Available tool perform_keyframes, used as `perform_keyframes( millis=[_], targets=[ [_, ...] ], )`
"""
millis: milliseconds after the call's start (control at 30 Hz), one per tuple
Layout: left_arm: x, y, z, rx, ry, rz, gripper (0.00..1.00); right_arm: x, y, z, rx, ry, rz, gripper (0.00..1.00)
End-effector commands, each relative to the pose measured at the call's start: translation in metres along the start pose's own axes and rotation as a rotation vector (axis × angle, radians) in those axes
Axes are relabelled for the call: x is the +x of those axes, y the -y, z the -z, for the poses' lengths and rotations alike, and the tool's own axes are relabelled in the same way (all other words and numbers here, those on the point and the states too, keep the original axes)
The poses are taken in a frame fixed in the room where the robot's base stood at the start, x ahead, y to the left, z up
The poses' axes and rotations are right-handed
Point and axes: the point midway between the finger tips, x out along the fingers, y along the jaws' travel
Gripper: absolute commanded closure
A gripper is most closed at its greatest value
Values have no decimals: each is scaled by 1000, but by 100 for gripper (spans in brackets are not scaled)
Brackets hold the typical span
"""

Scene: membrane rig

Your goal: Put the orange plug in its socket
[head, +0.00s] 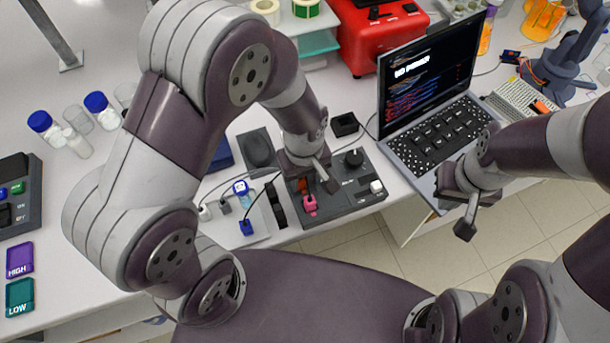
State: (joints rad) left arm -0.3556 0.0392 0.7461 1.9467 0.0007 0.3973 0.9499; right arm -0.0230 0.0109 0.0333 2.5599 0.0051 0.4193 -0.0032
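The dark grey panel box (345,205) lies on the table at the centre, with a black knob and a white block on top. My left gripper (318,181) points down over its left part. A small orange-red piece (303,186), which looks like the orange plug, shows just beside and below the gripper's fingers. Whether it is gripped or seated in a socket is hidden. A pink plug (310,204) stands upright at the panel's front left. My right gripper (467,222) hangs near the laptop's front edge, away from the panel. Its finger gap cannot be made out.
A plate with white, grey and blue plugs (246,227) on cords lies left of the panel. The laptop (440,135) stands right, showing "NO POWER?". A red machine (375,35) is behind. The table edge is close in front.

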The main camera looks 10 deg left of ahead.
Motion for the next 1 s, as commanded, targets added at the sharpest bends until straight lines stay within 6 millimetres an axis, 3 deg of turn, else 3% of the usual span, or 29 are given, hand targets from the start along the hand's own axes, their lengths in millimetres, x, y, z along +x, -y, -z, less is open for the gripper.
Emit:
perform_keyframes(
  millis=[33, 733, 867, 1000],
  targets=[
    [8, 8, -5, 1, 17, 25, 44, 2, 0, 0, 0, 0, 0, 100],
    [8, 9, -6, 2, 19, 28, 44, 3, 0, 0, 0, 0, 0, 100],
    [-9, 7, -5, 2, 14, 22, 44, 3, 0, 0, 0, 0, 0, 100],
    [-49, 3, -4, 2, 5, 11, 44, 2, 0, 0, 0, 0, 0, 100]
  ],
)
